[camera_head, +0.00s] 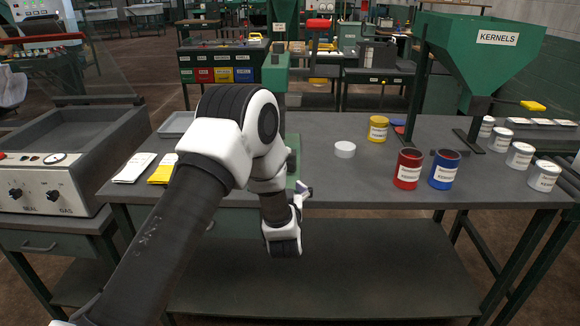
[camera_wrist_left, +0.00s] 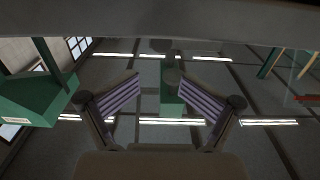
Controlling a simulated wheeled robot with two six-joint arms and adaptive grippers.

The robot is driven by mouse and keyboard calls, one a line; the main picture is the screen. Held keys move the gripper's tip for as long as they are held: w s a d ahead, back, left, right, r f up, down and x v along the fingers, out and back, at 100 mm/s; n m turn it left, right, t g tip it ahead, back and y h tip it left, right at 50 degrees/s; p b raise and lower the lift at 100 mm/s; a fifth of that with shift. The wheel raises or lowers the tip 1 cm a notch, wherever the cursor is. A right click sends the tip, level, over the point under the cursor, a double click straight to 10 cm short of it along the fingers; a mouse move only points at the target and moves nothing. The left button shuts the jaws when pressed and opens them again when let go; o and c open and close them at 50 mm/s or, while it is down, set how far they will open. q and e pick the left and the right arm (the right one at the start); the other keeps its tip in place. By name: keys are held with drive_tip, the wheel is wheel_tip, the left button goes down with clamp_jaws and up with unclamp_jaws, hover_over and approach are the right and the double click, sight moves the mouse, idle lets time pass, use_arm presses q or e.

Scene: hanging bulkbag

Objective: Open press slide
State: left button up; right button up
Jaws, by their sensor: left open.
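The green press (camera_head: 276,70) stands at the back of the grey table, partly hidden behind my left arm. A lever with a red handle (camera_head: 318,24) is at its upper right. I cannot make out its slide behind my arm. My left gripper (camera_head: 303,192) is at the table's front edge, below and in front of the press, pointing upward. In the left wrist view, its two fingers (camera_wrist_left: 166,88) are spread apart with nothing held. A green upright part (camera_wrist_left: 172,92) shows beyond the gap between them. My right gripper is not in view.
Red (camera_head: 408,170), blue (camera_head: 445,170) and yellow (camera_head: 378,129) tins and a white round lid (camera_head: 345,149) stand right of my arm. A green kernel hopper (camera_head: 480,50) stands further right, beside several white tins. A sealing machine (camera_head: 50,185) is left. The table's front middle is clear.

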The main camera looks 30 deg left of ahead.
use_arm(q)
drive_tip(key=shift+w+a+r, duration=0.15)
drive_tip(key=shift+w+r, duration=0.1)
drive_tip(key=shift+w, duration=0.05)
drive_tip(key=x, duration=0.5)
drive_tip(key=p+x, duration=0.1)
drive_tip(key=x, duration=0.1)
drive_tip(key=shift+w+a+f, duration=0.25)
drive_tip(key=shift+a+f, duration=0.1)
drive_tip(key=shift+s, duration=0.1)
drive_tip(key=shift+d, duration=0.1)
clamp_jaws()
